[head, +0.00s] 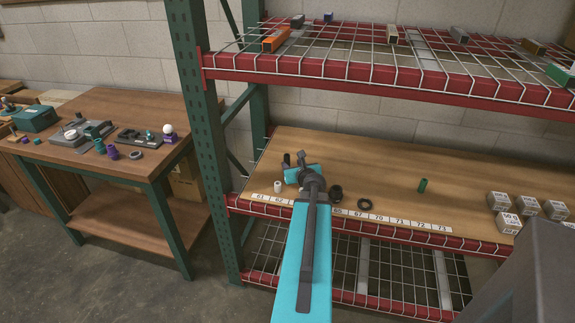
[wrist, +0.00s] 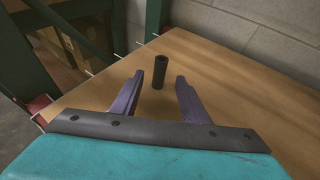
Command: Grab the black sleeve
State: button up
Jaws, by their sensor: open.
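The black sleeve (wrist: 159,72) stands upright on the wooden shelf board, a small dark tube with its open end up in the wrist view. My gripper (wrist: 159,78) is open, with one finger to the left of the sleeve and one to the right. The sleeve appears just beyond or between the fingertips, with visible space on both sides. I cannot tell how deep between them it is. In the head view my gripper (head: 294,160) is over the left part of the board, and the sleeve cannot be clearly told apart from it.
Near the numbered front strip are a white cylinder (head: 277,186), a black collar (head: 336,192) and a flat black ring (head: 364,204). A green cylinder (head: 422,185) and several white boxes (head: 498,201) stand to the right. A green rack post (head: 200,120) is left, and a wire shelf is above.

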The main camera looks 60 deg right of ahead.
aim_at(289, 160)
jog(key=shift+d, duration=0.15)
jog(key=shift+x, duration=1.15)
jog(key=shift+p+x, duration=0.3)
jog(key=shift+x, duration=2.45)
jog(key=shift+d+f, duration=0.25)
jog(key=shift+f, duration=0.05)
jog(key=shift+w, duration=0.1)
jog(key=shift+f+x, duration=0.15)
jog(key=shift+x, duration=0.6)
jog(key=shift+f+x, duration=0.15)
jog(key=shift+x, duration=0.6)
jog(key=shift+p+x, duration=0.35)
jog(key=shift+x, duration=0.6)
jog(key=shift+a, duration=0.15)
